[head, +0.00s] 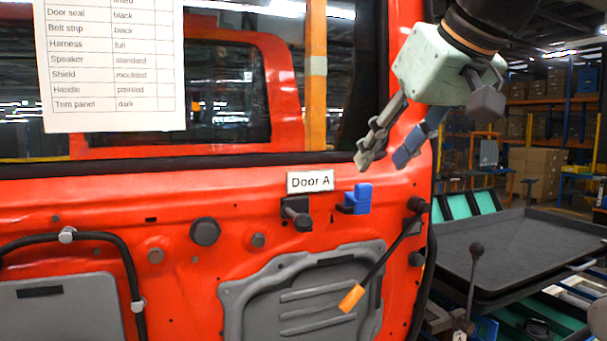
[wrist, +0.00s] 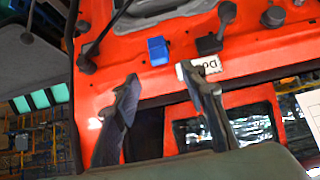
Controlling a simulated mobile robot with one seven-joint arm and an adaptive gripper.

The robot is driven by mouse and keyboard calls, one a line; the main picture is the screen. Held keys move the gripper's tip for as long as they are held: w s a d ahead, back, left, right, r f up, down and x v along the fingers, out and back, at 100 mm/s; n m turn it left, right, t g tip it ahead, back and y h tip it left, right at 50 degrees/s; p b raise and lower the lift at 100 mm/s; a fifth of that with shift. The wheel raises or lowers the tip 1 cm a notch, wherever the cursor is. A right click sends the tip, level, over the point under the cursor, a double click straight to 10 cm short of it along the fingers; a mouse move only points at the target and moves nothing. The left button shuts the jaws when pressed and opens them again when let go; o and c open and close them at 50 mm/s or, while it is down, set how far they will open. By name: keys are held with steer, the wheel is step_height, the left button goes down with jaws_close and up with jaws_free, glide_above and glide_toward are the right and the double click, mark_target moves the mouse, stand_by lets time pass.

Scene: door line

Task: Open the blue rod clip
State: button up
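The blue rod clip (head: 358,199) is a small block on the red door panel, just right of and below the "Door A" label (head: 310,181). It also shows in the wrist view (wrist: 158,50), beyond the fingertips. I cannot tell from its shape whether it is open or shut. My gripper (head: 383,162) is open and empty, above and slightly right of the clip, apart from it. In the wrist view its two fingers (wrist: 158,78) stand well apart with the clip lying roughly between their lines. Nothing hides the clip in the head view.
A dark rod with an orange end (head: 352,297) hangs slantwise from the door's right edge, below the clip. A dark knob (head: 297,214) juts out left of the clip. A paper sheet (head: 110,65) hangs at upper left. A dark tray table (head: 515,250) stands at right.

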steer(key=v, duration=0.3)
steer(key=shift+s+r, duration=0.2)
steer(key=s+f+m, duration=0.1)
steer(key=f, duration=0.8)
steer(key=s+a+f+m+g+h, duration=0.1)
steer(key=s+f, duration=0.1)
steer(key=f, duration=0.8)
steer(key=shift+a+f+g, duration=0.25)
steer(key=shift+a+g, duration=0.05)
steer(key=shift+m+g+h, duration=0.7)
steer(key=shift+m+h, duration=0.1)
steer(key=shift+h, duration=0.1)
steer(key=s+f, duration=0.2)
steer(key=f, duration=0.4)
steer(key=s+f, duration=0.3)
steer(key=f, duration=0.4)
steer(key=s+f, duration=0.2)
steer(key=f, duration=0.4)
steer(key=shift+s+a+f, duration=0.25)
steer(key=shift+s, duration=0.1)
steer(key=shift+c, duration=0.7)
steer(key=shift+s+f, duration=0.1)
steer(key=shift+f, duration=0.1)
steer(key=shift+c, duration=0.7)
steer(key=shift+s, duration=0.15)
